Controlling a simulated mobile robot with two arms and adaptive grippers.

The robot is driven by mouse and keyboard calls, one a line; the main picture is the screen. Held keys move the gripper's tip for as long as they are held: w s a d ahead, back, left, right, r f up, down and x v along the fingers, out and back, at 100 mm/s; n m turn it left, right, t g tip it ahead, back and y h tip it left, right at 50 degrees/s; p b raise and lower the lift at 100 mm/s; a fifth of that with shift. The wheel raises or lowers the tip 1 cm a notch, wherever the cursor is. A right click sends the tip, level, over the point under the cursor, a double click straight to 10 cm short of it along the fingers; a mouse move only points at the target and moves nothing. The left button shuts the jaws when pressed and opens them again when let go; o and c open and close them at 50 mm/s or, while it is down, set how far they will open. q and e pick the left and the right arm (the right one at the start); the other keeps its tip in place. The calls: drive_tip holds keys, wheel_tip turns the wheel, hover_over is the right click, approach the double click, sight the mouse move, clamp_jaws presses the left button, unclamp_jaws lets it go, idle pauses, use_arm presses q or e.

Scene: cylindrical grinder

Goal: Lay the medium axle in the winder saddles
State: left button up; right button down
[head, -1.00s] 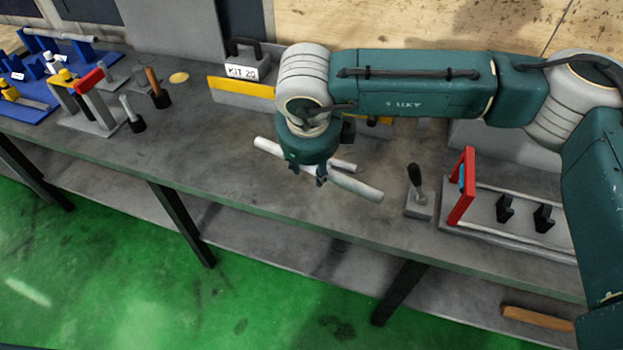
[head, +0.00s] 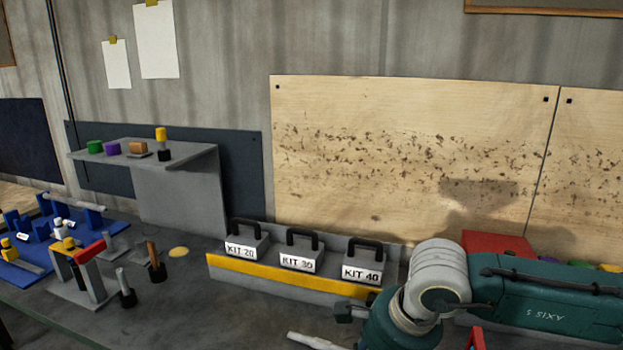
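A pale rod end (head: 312,341), possibly an axle, shows at the bottom edge, just left of my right wrist; the rest of it is cut off or hidden. I cannot tell from this view whether it is the medium axle. My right arm comes in from the right, and its fingers lie below the picture. A red and blue upright piece (head: 475,339) peeks in at the bottom right; the fixture under it is out of view. I cannot make out the winder saddles for certain. My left gripper is not in view.
The bench (head: 215,315) carries a yellow-edged rack (head: 290,275) with KIT 20, KIT 30 and KIT 40 boxes. At the left stand blue fixtures (head: 22,268), a red-topped stand (head: 89,251) and upright handled tools. A grey shelf (head: 180,152) holds small coloured parts.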

drive_tip(key=s+d+r+n+g, duration=0.3)
drive_tip(key=s+d+n, duration=0.5)
drive_tip(key=n, duration=0.6)
drive_tip(key=shift+d+r+g+y, duration=0.35)
drive_tip(key=shift+d+g+y, duration=0.05)
drive_tip(key=shift+d+g, duration=0.35)
drive_tip(key=shift+w+d, duration=0.1)
drive_tip(key=shift+w, duration=0.05)
